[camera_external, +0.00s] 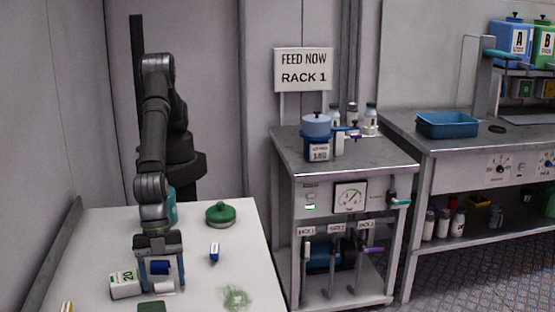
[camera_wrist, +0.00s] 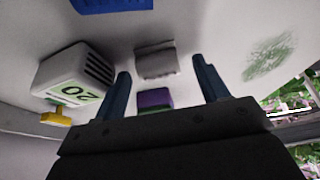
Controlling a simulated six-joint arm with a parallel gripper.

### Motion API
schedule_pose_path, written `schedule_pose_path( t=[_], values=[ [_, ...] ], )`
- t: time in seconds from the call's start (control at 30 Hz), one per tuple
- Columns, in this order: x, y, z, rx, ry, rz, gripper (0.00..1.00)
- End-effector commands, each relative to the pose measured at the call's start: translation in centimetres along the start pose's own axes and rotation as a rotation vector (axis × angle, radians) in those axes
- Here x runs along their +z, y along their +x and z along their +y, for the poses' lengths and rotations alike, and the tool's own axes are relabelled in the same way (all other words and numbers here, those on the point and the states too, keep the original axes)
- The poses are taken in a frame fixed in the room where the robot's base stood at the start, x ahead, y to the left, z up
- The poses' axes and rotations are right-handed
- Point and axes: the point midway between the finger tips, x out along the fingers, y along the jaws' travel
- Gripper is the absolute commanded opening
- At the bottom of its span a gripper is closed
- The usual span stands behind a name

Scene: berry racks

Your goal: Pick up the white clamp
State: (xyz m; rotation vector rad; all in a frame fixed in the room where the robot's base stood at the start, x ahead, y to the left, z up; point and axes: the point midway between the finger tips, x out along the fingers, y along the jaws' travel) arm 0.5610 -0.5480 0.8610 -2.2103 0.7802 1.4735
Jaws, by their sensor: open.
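A small white-grey block-like piece, which looks like the white clamp (camera_external: 163,288), lies on the white table. In the wrist view the clamp (camera_wrist: 155,60) shows just beyond the gap between my fingertips. My gripper (camera_external: 163,280) points down above the table, close over the clamp. In the wrist view my gripper (camera_wrist: 161,70) has its two blue fingers wide apart, with nothing held between them. I cannot tell the exact height of the fingertips above the clamp.
A white box marked 20 (camera_external: 125,284) stands close left of my gripper. A blue-and-white item (camera_external: 214,252), green lid (camera_external: 220,214) and green smear (camera_external: 236,297) are to the right.

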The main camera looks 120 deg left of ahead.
Motion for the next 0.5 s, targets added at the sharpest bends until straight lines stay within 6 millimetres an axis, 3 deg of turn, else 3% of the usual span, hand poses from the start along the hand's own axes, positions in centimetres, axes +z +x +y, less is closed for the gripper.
schedule_pose_path(
  t=[0.1,0.33,0.5],
  values=[
    [0.00,-0.02,0.00,0.000,0.000,0.000,0.63],
    [0.01,-0.04,0.01,0.000,0.000,0.000,0.20],
    [0.00,-0.05,0.01,0.000,0.000,0.000,0.20]
  ],
)
